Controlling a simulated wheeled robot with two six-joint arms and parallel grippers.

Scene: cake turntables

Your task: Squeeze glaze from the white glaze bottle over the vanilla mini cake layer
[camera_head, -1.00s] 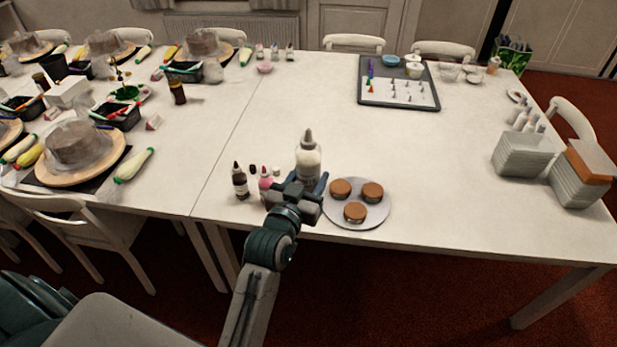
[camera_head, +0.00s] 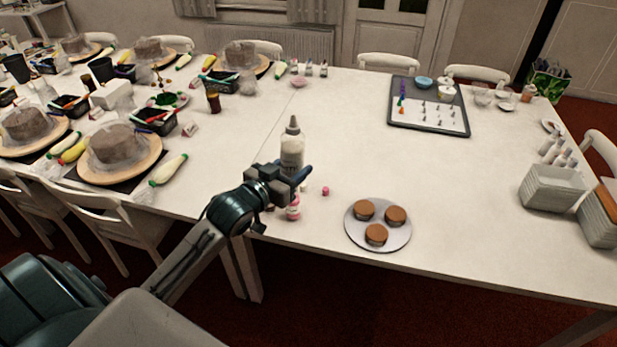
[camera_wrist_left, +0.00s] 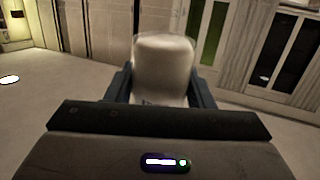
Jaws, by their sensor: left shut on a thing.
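My left gripper (camera_head: 291,178) is shut around the white glaze bottle (camera_head: 292,148), which stands upright with its grey nozzle pointing up. In the left wrist view the pale bottle (camera_wrist_left: 164,68) sits between the two fingers, slightly blurred. Three small round cakes with brown tops, one at the left (camera_head: 364,209), one at the right (camera_head: 396,215) and one in front (camera_head: 376,234), lie on a round grey plate (camera_head: 352,232). I cannot tell which is vanilla. The bottle is left of the plate and apart from it. My right gripper is not in view.
A pink bottle (camera_head: 293,211) stands partly hidden just in front of my left gripper. A small pink cap (camera_head: 325,191) lies between gripper and plate. A dark tray (camera_head: 399,121) with piping tips lies at the back. The table's middle is clear.

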